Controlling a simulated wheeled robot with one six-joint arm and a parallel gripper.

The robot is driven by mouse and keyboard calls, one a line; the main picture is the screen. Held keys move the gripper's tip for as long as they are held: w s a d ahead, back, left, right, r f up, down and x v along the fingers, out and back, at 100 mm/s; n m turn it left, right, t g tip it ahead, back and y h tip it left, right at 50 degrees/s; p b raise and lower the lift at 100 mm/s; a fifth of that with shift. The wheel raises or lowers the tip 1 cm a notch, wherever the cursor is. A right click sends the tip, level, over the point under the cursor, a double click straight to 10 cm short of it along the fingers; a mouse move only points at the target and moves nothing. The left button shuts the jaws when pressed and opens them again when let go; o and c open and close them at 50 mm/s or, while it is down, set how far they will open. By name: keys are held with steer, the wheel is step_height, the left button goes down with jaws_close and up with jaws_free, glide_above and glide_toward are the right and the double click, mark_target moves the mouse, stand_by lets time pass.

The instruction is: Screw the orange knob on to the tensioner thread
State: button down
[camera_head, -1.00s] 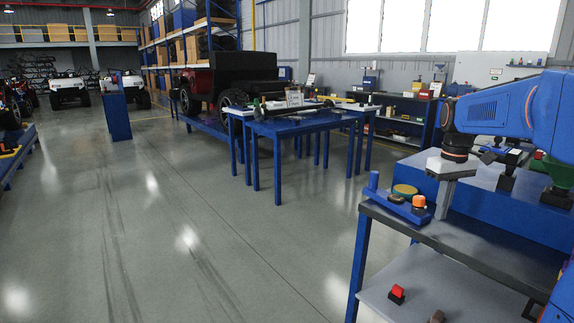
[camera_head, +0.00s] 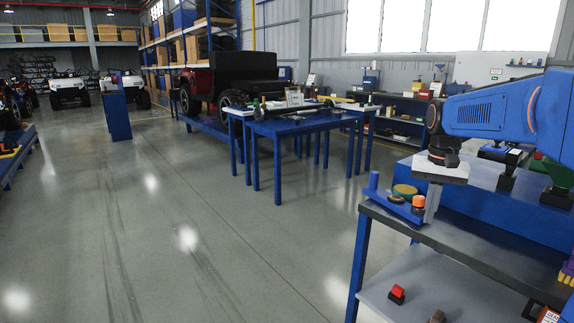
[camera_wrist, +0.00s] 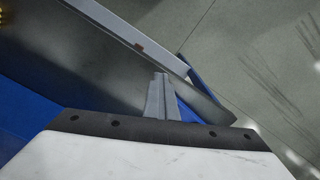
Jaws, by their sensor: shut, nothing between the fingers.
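The orange knob (camera_head: 418,200) stands on a dark piece at the right end of a small blue tray (camera_head: 374,190) on the corner of the grey-topped table (camera_head: 470,232). My gripper (camera_head: 430,219) points down just right of the knob, and its fingers look shut and empty. From this angle I cannot tell whether it touches the knob. In the wrist view my closed fingers (camera_wrist: 160,80) reach out over the dark table top, and the knob does not show. I cannot make out the tensioner thread in either view.
A round green-and-tan disc (camera_head: 404,190) and a dark round part lie on the tray left of the knob. A large blue block (camera_head: 500,196) stands behind my gripper. A red part (camera_head: 397,293) lies on the lower shelf.

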steer(key=c, duration=2.5)
jaws_free()
steer(key=shift+c, duration=0.2)
steer(key=o, duration=0.5)
steer(key=shift+r, duration=0.1)
steer(key=shift+r, duration=1.15)
step_height(320, 180, up, 6)
